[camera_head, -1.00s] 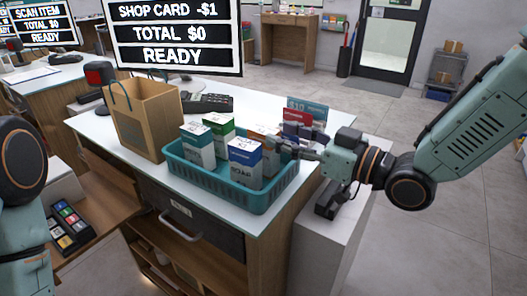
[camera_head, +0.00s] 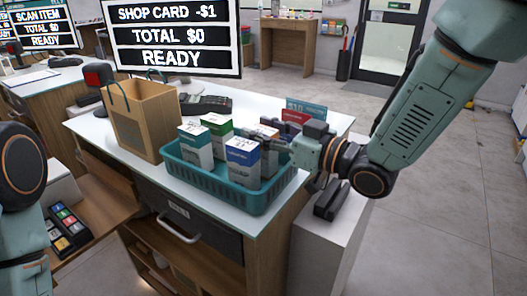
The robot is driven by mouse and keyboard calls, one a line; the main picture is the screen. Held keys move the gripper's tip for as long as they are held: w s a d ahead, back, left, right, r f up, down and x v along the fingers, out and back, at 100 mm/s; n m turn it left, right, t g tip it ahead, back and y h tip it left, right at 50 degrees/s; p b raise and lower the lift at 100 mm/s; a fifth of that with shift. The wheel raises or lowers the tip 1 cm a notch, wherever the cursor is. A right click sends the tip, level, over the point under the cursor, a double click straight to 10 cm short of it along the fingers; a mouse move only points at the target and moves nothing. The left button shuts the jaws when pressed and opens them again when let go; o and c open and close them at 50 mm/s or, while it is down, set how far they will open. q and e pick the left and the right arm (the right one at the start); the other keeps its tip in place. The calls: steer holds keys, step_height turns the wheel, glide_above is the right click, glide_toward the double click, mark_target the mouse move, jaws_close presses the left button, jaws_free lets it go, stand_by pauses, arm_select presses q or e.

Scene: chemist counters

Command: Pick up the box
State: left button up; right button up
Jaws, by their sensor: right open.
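A teal basket (camera_head: 222,193) stands on the counter and holds several upright medicine boxes. Another box with an orange-brown face (camera_head: 268,141) is at the right rear, partly hidden. My right gripper (camera_head: 282,146) reaches in from the right over the basket's right side, beside the orange-brown box; its fingers are small and open. I cannot tell whether they touch it. Only my left arm shows at the left edge; its gripper is out of view.
A brown paper bag (camera_head: 144,117) stands left of the basket. A card terminal (camera_head: 206,104) and a screen (camera_head: 178,38) are behind. A card rack (camera_head: 304,113) stands close behind my right gripper. A black device (camera_head: 330,199) sits on a white pedestal at right.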

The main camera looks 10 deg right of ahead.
steer(key=shift+w+a, duration=0.15)
steer(key=shift+w, duration=0.05)
steer(key=c, duration=0.4)
steer(key=shift+s, duration=0.15)
jaws_close()
